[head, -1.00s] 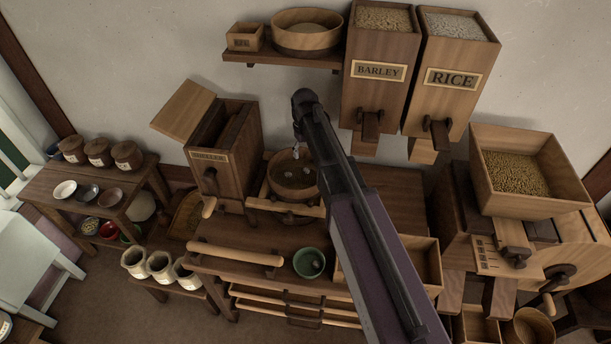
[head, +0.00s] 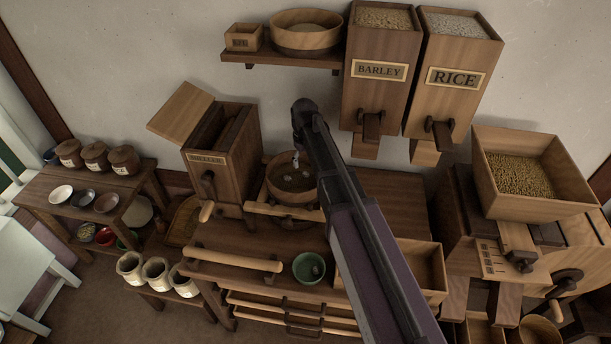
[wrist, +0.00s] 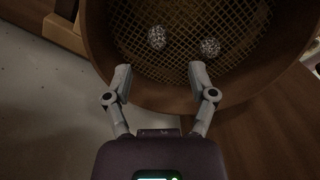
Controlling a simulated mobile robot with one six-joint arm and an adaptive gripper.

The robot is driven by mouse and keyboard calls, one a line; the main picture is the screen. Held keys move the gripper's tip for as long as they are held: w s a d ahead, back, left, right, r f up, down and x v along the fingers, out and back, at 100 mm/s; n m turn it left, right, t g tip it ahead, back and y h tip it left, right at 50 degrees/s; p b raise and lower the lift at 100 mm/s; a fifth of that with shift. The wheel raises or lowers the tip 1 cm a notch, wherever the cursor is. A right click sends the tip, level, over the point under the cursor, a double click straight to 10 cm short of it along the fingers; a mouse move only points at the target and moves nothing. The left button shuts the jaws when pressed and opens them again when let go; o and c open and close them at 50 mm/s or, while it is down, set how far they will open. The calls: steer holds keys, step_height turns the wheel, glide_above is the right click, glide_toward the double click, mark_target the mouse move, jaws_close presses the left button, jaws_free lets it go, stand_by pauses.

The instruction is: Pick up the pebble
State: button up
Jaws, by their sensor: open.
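A round wooden sieve (wrist: 94,32) with a mesh floor fills the top of the wrist view. Two grey speckled pebbles (wrist: 157,37) (wrist: 210,47) lie apart on the mesh; I cannot tell which one the task means. My gripper (wrist: 160,72) is open and empty, its fingertips over the near rim side of the sieve, short of both pebbles in the picture. In the head view the sieve (head: 291,197) sits on the wooden bench behind a rail, and my gripper (head: 296,159) hangs above it, small and partly hidden by my arm.
A hopper box (head: 234,165) with a raised lid stands close left of the sieve. A green bowl (head: 309,268) is in front. Barley (head: 373,93) and rice (head: 447,98) bins hang behind to the right. A shelf (head: 280,60) is above.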

mark_target(306, 172)
steer(key=shift+d+f+b, duration=0.15)
steer(key=shift+f+b, duration=2.2)
steer(key=shift+f, duration=0.15)
steer(key=c, duration=0.9)
